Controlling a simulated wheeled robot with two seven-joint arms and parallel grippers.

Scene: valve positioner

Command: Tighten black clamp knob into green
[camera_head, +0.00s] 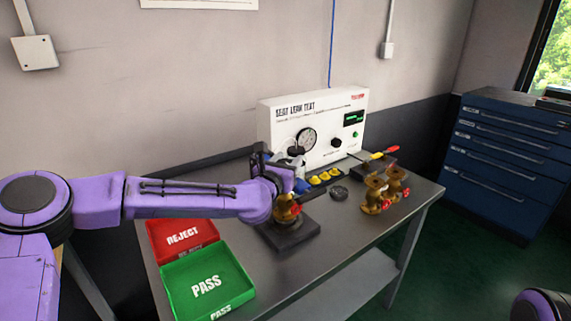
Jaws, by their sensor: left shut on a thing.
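My left arm reaches in from the left over the bench, and my left gripper (284,178) is at the clamp fixture. It is shut on what appears to be the black clamp knob, which the gripper and wrist mostly hide. Below it, a brass valve (286,211) with a red part sits on the fixture's dark base plate (291,236). The white seat leak test panel (284,116) stands behind, with a round dial gauge (306,140), a black knob (337,142) and a small green-lit display (354,118). No green mark on the clamp can be made out. My right gripper is out of view.
A red REJECT tray (157,240) and a green PASS tray (177,291) lie at the bench's left front. Brass valves (376,192) with red handles stand at the right.

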